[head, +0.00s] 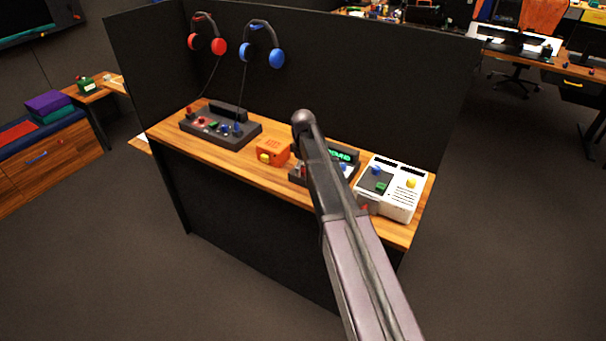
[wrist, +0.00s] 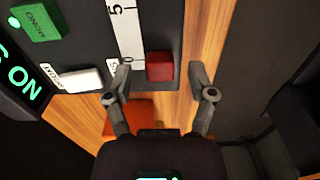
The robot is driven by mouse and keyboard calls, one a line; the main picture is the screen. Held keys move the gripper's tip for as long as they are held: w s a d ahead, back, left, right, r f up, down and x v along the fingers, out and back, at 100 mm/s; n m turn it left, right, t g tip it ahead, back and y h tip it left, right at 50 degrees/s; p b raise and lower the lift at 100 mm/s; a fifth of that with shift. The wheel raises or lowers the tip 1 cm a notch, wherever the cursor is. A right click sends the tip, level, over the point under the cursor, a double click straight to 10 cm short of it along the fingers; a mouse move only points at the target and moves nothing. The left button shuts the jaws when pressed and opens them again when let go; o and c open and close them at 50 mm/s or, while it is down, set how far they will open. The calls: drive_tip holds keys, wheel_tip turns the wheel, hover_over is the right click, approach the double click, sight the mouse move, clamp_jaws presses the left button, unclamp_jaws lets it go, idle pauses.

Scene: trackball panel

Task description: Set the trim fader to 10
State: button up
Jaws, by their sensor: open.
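The red fader cap (wrist: 160,66) sits on the dark console in the wrist view, beside the low end of a white scale strip (wrist: 130,35). A "5" shows further up the strip; the mark near the cap is partly hidden by a finger. My gripper (wrist: 158,72) is open, with one finger on each side of the cap. Gaps show between the cap and both fingers, and I cannot tell the height difference. In the head view the console's lit green display (head: 342,155) is partly covered by my arm, and I cannot make out the fader there.
A white button (wrist: 78,78) and a green MONO button (wrist: 36,20) lie left of the strip. An orange box (head: 272,152) stands left of the console on the wooden desk (head: 240,165). A white console (head: 402,205) stands right. A dark partition (head: 390,95) rises behind.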

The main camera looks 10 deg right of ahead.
drive_tip(key=shift+f, duration=0.35)
